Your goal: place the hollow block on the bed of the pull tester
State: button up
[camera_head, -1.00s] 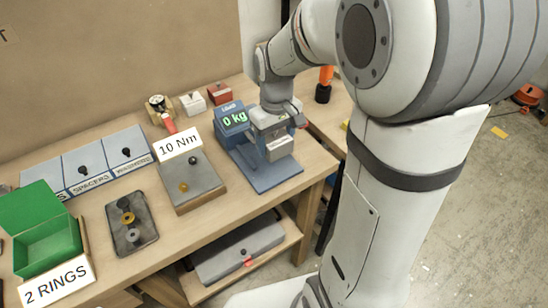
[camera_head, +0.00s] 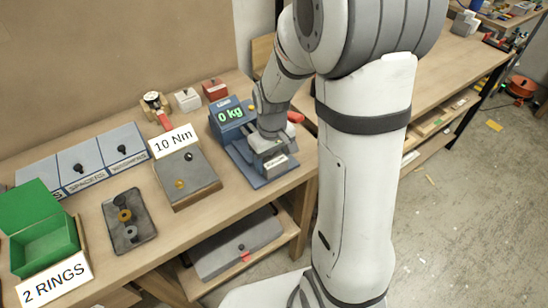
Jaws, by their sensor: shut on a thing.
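The pull tester (camera_head: 228,113) is blue, with a green "0 kg" display, and stands at the right end of the bench. Its flat blue bed (camera_head: 243,166) extends toward the bench's front edge. My gripper (camera_head: 272,151) is over the bed and shut on the hollow block. The block (camera_head: 278,162) is pale grey with a light label on its front face. It is low over the bed, and I cannot tell whether it touches. My wrist hides its top, and its hollow does not show clearly.
A "10 Nm" sign (camera_head: 174,141) and a grey plate with knobs (camera_head: 189,182) stand left of the tester. A dark tray with rings (camera_head: 139,232), a green box (camera_head: 64,253) and labelled bins (camera_head: 82,167) are farther left. An orange-red handle (camera_head: 295,117) is close behind my wrist.

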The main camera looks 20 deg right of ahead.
jog(key=o, duration=1.1)
notch_tip(320, 180, up, 12)
jog(key=s+r+m+t, duration=0.1)
jog(key=s, duration=0.3)
jog(key=s+r+m+t, duration=0.1)
jog(key=s, duration=0.4)
jog(key=s+r+m, duration=0.1)
jog(key=s, duration=0.4)
jog(key=shift+d+m+t, duration=0.25)
jog(key=shift+m+t, duration=0.05)
jog(key=shift+t, duration=0.1)
